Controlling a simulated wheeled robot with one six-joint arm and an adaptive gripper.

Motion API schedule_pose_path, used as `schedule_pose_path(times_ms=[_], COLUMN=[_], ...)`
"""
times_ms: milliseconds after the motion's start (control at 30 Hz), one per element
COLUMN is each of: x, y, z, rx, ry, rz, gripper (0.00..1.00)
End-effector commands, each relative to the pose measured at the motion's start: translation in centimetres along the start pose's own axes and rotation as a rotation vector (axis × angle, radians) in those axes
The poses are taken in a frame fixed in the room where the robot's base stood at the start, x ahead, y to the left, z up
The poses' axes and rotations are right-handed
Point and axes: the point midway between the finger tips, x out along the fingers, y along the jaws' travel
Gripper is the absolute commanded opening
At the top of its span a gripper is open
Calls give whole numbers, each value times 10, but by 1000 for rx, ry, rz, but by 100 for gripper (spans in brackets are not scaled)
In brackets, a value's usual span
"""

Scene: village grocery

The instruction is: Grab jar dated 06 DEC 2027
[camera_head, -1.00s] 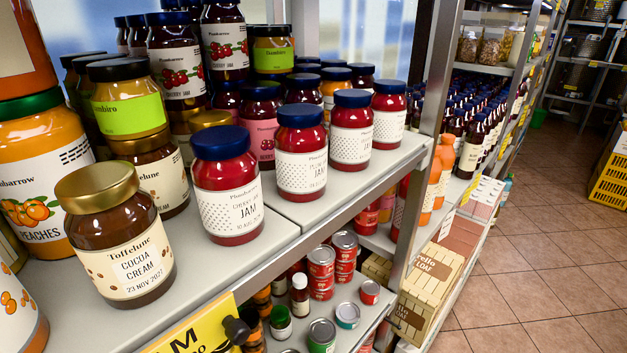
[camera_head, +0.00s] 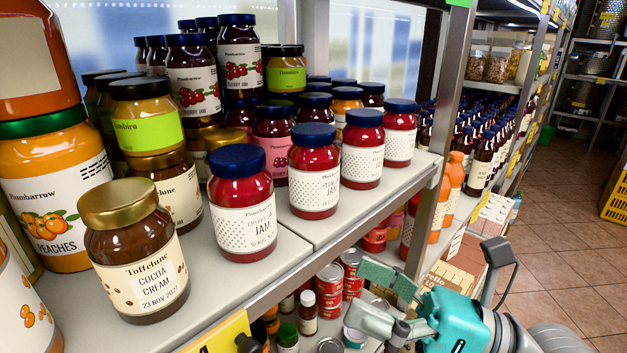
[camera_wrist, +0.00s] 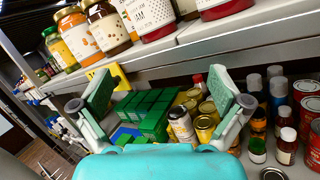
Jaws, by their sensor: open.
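Several red jam jars with dark blue lids line the upper shelf's front edge: the nearest (camera_head: 243,205), a second (camera_head: 315,170), a third (camera_head: 362,150) and a fourth (camera_head: 399,133). The nearest reads cherry jam with a date that seems to start 10 AUG. Dates on the others are too small to read. I cannot read 06 DEC 2027 on any jar. A cocoa cream jar (camera_head: 135,255) with gold lid reads 23 NOV 2027. My gripper (camera_head: 358,290) is open and empty, lower right, below the upper shelf's edge. Its spread fingers also show in the wrist view (camera_wrist: 171,85).
A metal upright (camera_head: 440,130) stands right of the jam row. More jars crowd behind it, including stacked cherry jars (camera_head: 237,70). The lower shelf holds red cans (camera_head: 330,285) and, in the wrist view, green boxes (camera_wrist: 150,108). The aisle floor (camera_head: 560,240) is clear.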

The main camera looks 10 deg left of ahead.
Motion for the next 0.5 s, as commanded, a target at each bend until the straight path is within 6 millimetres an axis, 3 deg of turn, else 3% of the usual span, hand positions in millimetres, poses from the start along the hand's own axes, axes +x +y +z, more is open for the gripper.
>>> schedule_pose_path(times_ms=[300, 500], x=[9, 8], y=[-28, -34], z=[70, 95], rx=[-311, -391], ry=[146, 179], rz=[-223, -304], gripper=[99, 99])
